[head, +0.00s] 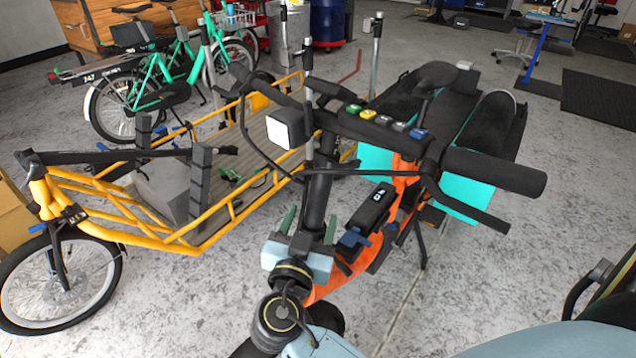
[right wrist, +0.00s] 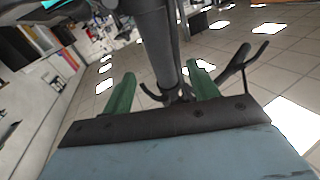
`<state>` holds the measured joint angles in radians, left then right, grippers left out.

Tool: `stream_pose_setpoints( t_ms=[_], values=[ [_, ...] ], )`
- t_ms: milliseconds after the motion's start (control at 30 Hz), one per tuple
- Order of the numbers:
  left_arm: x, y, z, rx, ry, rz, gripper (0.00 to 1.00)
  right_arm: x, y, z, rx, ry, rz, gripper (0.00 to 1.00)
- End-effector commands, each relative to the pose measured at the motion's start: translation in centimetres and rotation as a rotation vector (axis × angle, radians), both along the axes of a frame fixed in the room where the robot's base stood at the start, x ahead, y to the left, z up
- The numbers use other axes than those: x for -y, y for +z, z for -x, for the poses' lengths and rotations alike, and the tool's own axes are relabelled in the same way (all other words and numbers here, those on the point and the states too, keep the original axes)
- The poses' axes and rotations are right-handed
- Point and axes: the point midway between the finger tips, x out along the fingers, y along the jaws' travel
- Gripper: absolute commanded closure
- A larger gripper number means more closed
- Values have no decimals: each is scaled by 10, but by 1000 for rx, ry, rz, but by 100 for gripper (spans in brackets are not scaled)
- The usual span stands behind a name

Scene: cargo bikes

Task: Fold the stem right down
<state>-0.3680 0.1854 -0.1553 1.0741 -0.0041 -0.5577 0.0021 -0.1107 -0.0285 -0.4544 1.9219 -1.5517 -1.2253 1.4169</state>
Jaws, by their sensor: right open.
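The black stem (head: 318,185) of the orange cargo bike (head: 400,170) stands upright, slightly tilted, in the middle of the head view. The handlebar (head: 375,125) sits at its top, with a square headlight (head: 286,130) in front. My right gripper (head: 309,226) is at the lower part of the stem, with its green fingers apart. In the right wrist view, the stem (right wrist: 154,45) passes between the open fingers (right wrist: 163,92). I cannot tell whether either finger touches it. The foot of the stem is partly hidden by my gripper. My left gripper is not in view.
A yellow cargo bike (head: 165,243) with a railed bed stands close on the left. A teal bike (head: 165,80) is behind it. A black battery-like box (head: 371,206) sits low beside the stem. Grey floor (head: 560,215) is clear at the right.

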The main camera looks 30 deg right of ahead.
Motion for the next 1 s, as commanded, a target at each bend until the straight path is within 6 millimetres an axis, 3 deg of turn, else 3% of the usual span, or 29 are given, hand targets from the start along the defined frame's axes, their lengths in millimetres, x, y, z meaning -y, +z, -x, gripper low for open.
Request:
stream_pose_setpoints(
  t_ms=[200, 433, 900, 1000],
  values=[
    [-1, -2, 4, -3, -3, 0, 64, 35, 2, -35, 1, -1, 4, 41],
    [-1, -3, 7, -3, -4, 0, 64, 60, 0, -61, -2, 2, 4, 41],
    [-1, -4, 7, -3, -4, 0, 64, 70, 0, -71, -3, 2, 2, 41],
    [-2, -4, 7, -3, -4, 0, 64, 70, 0, -71, -3, 2, 1, 54]
  ],
)
